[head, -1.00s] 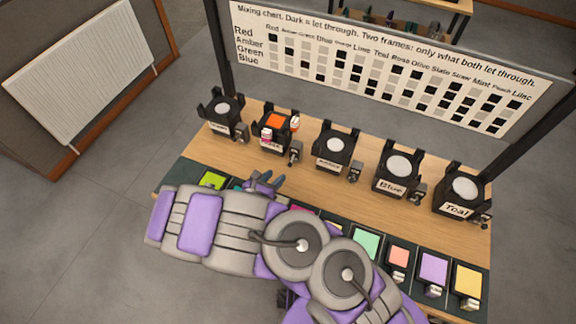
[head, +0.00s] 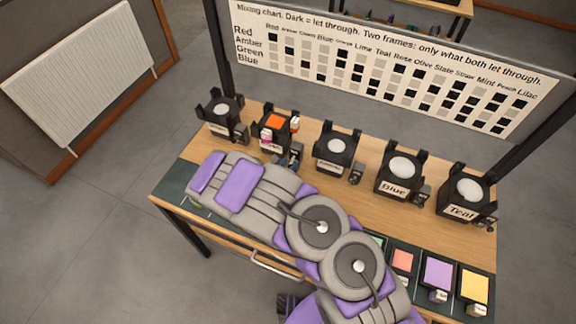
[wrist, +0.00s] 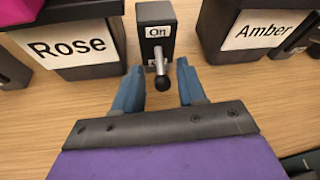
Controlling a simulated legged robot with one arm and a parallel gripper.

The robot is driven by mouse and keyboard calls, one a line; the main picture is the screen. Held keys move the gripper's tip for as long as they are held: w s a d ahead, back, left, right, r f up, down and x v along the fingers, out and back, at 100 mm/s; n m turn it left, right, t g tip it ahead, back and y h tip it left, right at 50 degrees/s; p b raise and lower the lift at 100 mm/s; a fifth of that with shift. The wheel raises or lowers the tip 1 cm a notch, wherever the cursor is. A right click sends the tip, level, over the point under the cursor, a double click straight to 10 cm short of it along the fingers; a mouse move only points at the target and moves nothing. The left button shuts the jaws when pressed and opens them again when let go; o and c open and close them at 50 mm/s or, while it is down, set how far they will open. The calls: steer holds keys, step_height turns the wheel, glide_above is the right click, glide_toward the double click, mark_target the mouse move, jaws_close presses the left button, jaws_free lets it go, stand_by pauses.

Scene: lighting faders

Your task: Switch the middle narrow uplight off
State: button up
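The uplights stand in a row along the back of the table. The Rose uplight (head: 274,131) holds an orange frame, with a pink piece at its side; its label (wrist: 70,45) reads in the wrist view. To its right is the Amber uplight (head: 336,150). Between them, beside Rose, is a small dark switch box (wrist: 156,30) marked "On". Its metal lever (wrist: 159,62) ends in a black knob pointing toward me. My gripper (wrist: 157,82) is open, its two blue fingers on either side of the lever. In the head view my gripper (head: 290,160) is partly hidden by my arm.
The Blue uplight (head: 400,175) and Teal uplight (head: 467,195) stand to the right, and another uplight (head: 221,116) stands far left. Coloured frames, including a lilac one (head: 437,271), lie along the front edge. A mixing chart (head: 390,70) rises behind.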

jaws_close()
steer(key=shift+f+t, duration=0.1)
steer(key=shift+t, duration=0.4)
steer(key=shift+o, duration=0.2)
jaws_free()
steer(key=shift+a+f, duration=0.1)
steer(key=shift+a, duration=0.05)
steer(key=shift+s+a, duration=0.1)
steer(key=shift+s, duration=0.2)
steer(key=p+v, duration=0.4)
steer(key=v, duration=1.2)
steer(key=shift+s+a+p, duration=0.25)
steer(key=shift+a+p, duration=0.05)
steer(key=shift+a, duration=0.05)
